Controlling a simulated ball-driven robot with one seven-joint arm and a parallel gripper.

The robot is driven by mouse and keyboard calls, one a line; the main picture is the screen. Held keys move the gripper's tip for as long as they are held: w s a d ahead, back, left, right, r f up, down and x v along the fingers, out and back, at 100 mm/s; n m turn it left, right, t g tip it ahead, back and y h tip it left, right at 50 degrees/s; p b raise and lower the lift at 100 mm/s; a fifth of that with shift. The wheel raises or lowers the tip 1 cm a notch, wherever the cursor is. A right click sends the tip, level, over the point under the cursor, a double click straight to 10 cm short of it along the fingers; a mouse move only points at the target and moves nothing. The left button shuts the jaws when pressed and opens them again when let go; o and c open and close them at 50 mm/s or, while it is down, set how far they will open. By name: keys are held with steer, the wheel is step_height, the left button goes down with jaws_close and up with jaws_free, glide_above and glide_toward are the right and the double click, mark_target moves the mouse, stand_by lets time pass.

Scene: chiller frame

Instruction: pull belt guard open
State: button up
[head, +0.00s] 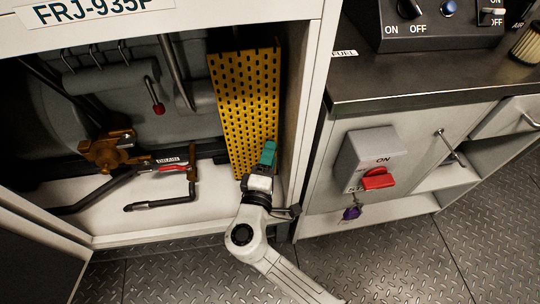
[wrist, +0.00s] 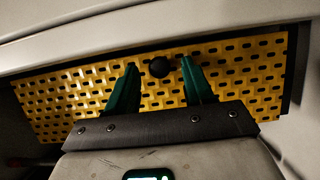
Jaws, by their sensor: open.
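The belt guard (head: 245,95) is a yellow perforated panel standing upright at the right side of the open frame bay. It also fills the wrist view as a yellow band (wrist: 70,95). A round black knob (wrist: 160,67) sits on the guard. My gripper (wrist: 158,75) has two green fingers, spread apart. In the wrist view the knob shows between the fingertips; I cannot tell whether they touch it. In the head view my gripper (head: 268,150) is in front of the guard's lower right part, and the knob is not visible there.
The bay's right post (head: 309,110) stands close beside my arm. Left of the guard are a brown valve (head: 110,150) and a red-handled drain valve (head: 175,167). A grey box with a red switch (head: 377,178) is on the right cabinet. Floor is clear at lower right.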

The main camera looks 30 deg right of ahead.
steer(key=shift+w+d, duration=0.25)
steer(key=shift+c, duration=0.2)
jaws_close()
stand_by(0.4)
